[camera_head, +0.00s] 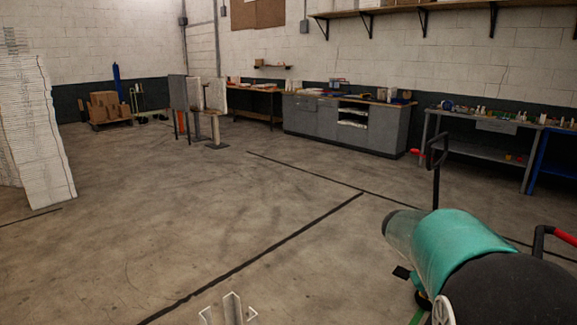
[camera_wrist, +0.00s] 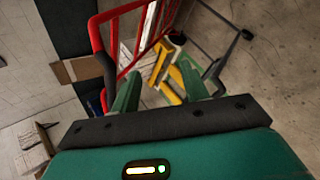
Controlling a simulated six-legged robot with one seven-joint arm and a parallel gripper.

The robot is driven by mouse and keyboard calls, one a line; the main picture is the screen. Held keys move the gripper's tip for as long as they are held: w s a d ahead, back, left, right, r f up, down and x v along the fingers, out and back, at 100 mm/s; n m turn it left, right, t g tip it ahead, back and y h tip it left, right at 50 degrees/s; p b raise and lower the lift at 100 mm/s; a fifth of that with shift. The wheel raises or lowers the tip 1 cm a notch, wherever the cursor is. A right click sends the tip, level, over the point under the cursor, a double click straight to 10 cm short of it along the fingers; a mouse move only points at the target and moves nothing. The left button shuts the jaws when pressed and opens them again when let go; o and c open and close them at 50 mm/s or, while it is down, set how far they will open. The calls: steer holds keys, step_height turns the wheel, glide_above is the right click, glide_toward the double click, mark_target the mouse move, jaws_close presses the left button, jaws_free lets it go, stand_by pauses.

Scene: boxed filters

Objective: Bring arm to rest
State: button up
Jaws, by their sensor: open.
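My gripper (camera_wrist: 159,72) shows in the wrist view with its two green fingers spread apart. Nothing is held between them. Beyond the fingers is a cart with a red tubular frame (camera_wrist: 97,45), and a yellow part (camera_wrist: 168,82) lies inside it. The wrist view looks down at a tilt. In the head view a large teal and black rounded body, which looks like my arm, fills the lower right. My fingers cannot be made out there.
Brown boxes (camera_head: 105,105) stand on a low pallet at the back left. A tall white stack (camera_head: 40,130) is at the left edge. A grey cabinet bench (camera_head: 385,132) and a metal worktable (camera_head: 480,157) line the right wall. The middle floor (camera_head: 190,215) is clear, with black lines.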

steer(key=s+a+r+t+y, duration=0.1)
steer(key=s+a+t+y, duration=0.3)
steer(key=s+a, duration=0.4)
steer(key=s+a+r+n+t+y, duration=0.1)
steer(key=s+a+t+y, duration=0.3)
steer(key=s+a, duration=0.5)
steer(key=a+r+t, duration=0.1)
steer(key=a, duration=0.4)
steer(key=shift+a+y, duration=0.2)
steer(key=shift+y, duration=0.1)
steer(key=shift+c, duration=1)
steer(key=shift+d, duration=0.15)
